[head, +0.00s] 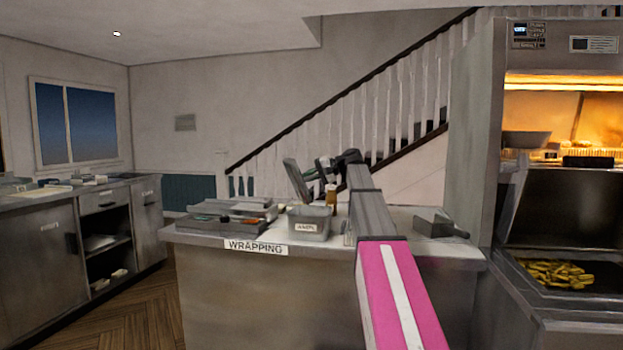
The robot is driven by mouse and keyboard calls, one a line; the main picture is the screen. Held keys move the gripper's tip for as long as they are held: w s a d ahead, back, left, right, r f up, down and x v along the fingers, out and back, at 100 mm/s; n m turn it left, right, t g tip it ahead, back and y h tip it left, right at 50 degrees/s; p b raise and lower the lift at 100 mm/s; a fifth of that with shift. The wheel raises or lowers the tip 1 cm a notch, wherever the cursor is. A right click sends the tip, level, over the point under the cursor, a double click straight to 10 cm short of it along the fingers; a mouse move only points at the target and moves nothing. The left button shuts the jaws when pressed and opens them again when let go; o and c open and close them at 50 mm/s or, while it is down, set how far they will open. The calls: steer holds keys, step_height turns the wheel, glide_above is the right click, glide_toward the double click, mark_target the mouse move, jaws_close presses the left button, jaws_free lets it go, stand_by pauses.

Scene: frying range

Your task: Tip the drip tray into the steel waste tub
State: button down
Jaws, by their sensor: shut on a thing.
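A grey, flat tray-like thing, which looks like the drip tray (296,178), is held up steeply tilted above the wrapping counter. My gripper (313,171) is at its right side and is shut on it. The fingers are small and dark here, so the exact grip is hard to see. A grey steel tub (309,226) with a small white label stands on the counter below and slightly right of the tray. The label is too small to read surely. The tray is apart from the tub, and its contents cannot be made out.
The counter (205,234) carries shallow trays (222,220) left of the tub, a brown bottle (331,196) behind it and a grey scoop-like box (434,224) at right. A fryer cabinet with chips (553,273) stands right. Wooden floor (135,306) is open at left.

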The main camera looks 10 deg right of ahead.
steer(key=shift+s+a+r+n+h, duration=0.1)
steer(key=shift+a+n+h, duration=0.05)
steer(key=shift+a+h, duration=0.4)
steer(key=shift+s+a+r+n+h, duration=0.15)
steer(key=shift+a+h, duration=0.15)
steer(key=shift+h, duration=0.35)
steer(key=a+h, duration=0.2)
steer(key=a+f+n+h, duration=0.1)
steer(key=h, duration=0.1)
steer(key=shift+s+a+h, duration=0.2)
steer(key=shift+a+h, duration=0.15)
steer(key=shift+h, duration=0.05)
steer(key=shift+s+a+f+n+t+h, duration=0.15)
steer(key=shift+a+n+h, duration=0.2)
steer(key=shift+h, duration=0.55)
steer(key=shift+w+a+f+n+t+h, duration=0.15)
steer(key=shift+a+h, duration=0.3)
steer(key=shift+h, duration=0.45)
steer(key=shift+s+a+f+n+h, duration=0.15)
steer(key=shift+a+h, duration=0.25)
steer(key=shift+h, duration=0.5)
